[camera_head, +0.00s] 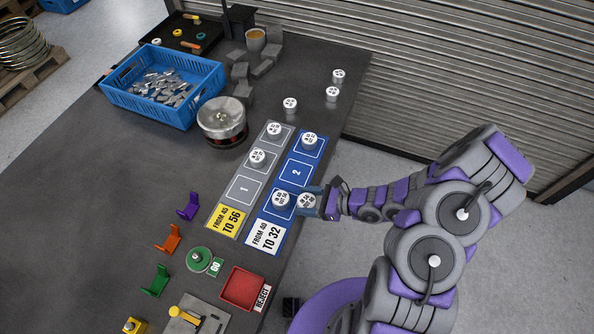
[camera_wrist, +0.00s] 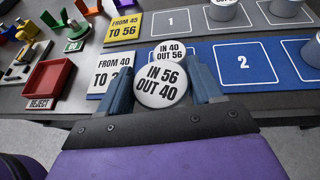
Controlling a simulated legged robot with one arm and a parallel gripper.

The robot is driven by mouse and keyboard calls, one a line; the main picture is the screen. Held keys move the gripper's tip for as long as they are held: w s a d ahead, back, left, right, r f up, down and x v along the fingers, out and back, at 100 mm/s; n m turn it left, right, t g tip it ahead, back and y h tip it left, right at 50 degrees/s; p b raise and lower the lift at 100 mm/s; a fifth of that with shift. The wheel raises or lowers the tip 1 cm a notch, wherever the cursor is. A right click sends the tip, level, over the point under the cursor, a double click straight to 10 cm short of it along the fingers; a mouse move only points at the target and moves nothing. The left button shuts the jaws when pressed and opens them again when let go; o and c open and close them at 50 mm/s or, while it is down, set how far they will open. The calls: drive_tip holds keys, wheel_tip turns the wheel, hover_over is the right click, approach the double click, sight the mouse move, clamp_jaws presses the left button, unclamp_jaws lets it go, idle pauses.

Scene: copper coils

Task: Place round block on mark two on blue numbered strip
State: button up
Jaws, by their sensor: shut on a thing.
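My gripper (camera_head: 318,202) is shut on a white-topped round block (camera_head: 306,201) at the right edge of the blue numbered strip (camera_head: 265,220). In the wrist view the held block (camera_wrist: 160,86) reads "IN 56 OUT 40" and sits between the fingers. Another round block (camera_head: 281,199) stands on the strip's near square, just left of the held one; in the wrist view it reads "IN 40 OUT 56" (camera_wrist: 170,50) and is partly hidden. Mark two (camera_head: 296,173) is an empty square, also seen in the wrist view (camera_wrist: 243,62). A block (camera_head: 310,139) stands on the far square.
A grey strip (camera_head: 243,189) lies alongside, with blocks on two squares and its square one empty. Several loose blocks (camera_head: 290,104) stand beyond the strips. A metal pot (camera_head: 222,120), a blue crate (camera_head: 198,103) and a red reject tray (camera_head: 242,289) are on the table.

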drive_tip(key=shift+w+d, duration=0.2)
drive_tip(key=shift+d, duration=0.05)
drive_tip(key=b, duration=0.2)
hover_over(296, 172)
drive_tip(key=shift+s+d+f, duration=0.15)
drive_tip(key=shift+f, duration=0.65)
wheel_tip(296, 172, down, 4)
drive_tip(key=shift+r+b, duration=0.15)
drive_tip(key=shift+b, duration=0.25)
drive_tip(key=shift+r, duration=0.1)
drive_tip(key=o, duration=1.2)
